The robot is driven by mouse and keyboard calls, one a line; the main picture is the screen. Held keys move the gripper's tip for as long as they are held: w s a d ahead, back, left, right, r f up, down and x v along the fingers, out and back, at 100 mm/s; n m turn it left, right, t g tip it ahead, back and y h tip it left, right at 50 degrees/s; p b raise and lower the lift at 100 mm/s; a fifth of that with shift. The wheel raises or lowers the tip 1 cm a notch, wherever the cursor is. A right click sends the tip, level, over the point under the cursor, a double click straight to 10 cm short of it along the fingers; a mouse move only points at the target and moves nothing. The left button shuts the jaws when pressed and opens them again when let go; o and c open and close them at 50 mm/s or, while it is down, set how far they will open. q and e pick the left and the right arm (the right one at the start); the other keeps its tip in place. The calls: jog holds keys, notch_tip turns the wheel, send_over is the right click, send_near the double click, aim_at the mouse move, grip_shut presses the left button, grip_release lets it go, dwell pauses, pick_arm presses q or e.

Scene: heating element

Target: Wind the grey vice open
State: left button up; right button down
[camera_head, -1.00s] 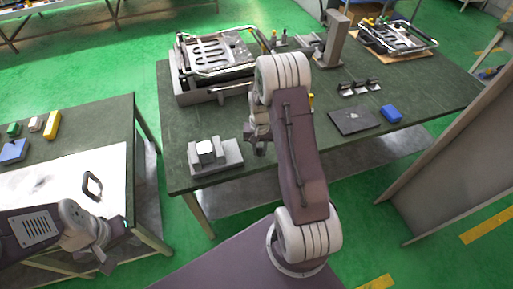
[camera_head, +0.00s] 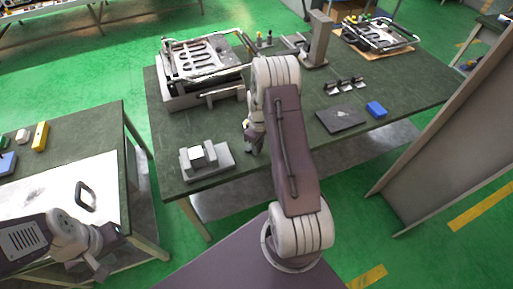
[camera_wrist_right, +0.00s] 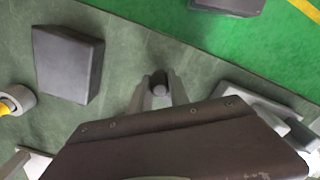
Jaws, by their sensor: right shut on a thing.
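The grey vice (camera_head: 222,165) stands near the front left edge of the green-topped table (camera_head: 180,183), with a small pale block (camera_head: 196,153) on its top or between its jaws. My right gripper (camera_head: 250,142) is just right of the vice, partly hidden by its arm. In the right wrist view, my right gripper's fingers (camera_wrist_right: 160,98) are shut on a small round grey knob (camera_wrist_right: 160,88), which looks like the end of the vice handle. A light grey part, probably the vice (camera_wrist_right: 262,106), is mostly hidden there. My left gripper (camera_head: 101,270) hangs low at left, its fingertips unclear.
A tray with a heating element (camera_head: 205,57) stands behind the vice. A second table (camera_head: 115,125) is at left, with a white sheet. A tall panel (camera_head: 440,135) stands at right.

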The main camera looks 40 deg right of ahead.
jog(key=n, duration=0.2)
jog(key=w+d+n, duration=0.1)
jog(key=n, duration=0.2)
jog(key=shift+w+d+n, duration=0.25)
jog(key=shift+w+n, duration=0.05)
jog(key=shift+w, duration=0.05)
jog(key=shift+w+d+n, duration=0.1)
jog(key=shift+w+n, duration=0.25)
jog(key=shift+n, duration=0.6)
jog(key=shift+w+d+n, duration=0.1)
jog(key=shift+w+n, duration=0.2)
jog(key=shift+n, duration=0.65)
jog(key=shift+r, duration=0.1)
jog(key=shift+w+d+r+n, duration=0.1)
jog(key=shift+w+n, duration=0.05)
jog(key=shift+n, duration=0.15)
jog(key=c, duration=1.5)
grip_release()
jog(key=shift+o, duration=1.3)
notch_tip(320, 180, up, 9)
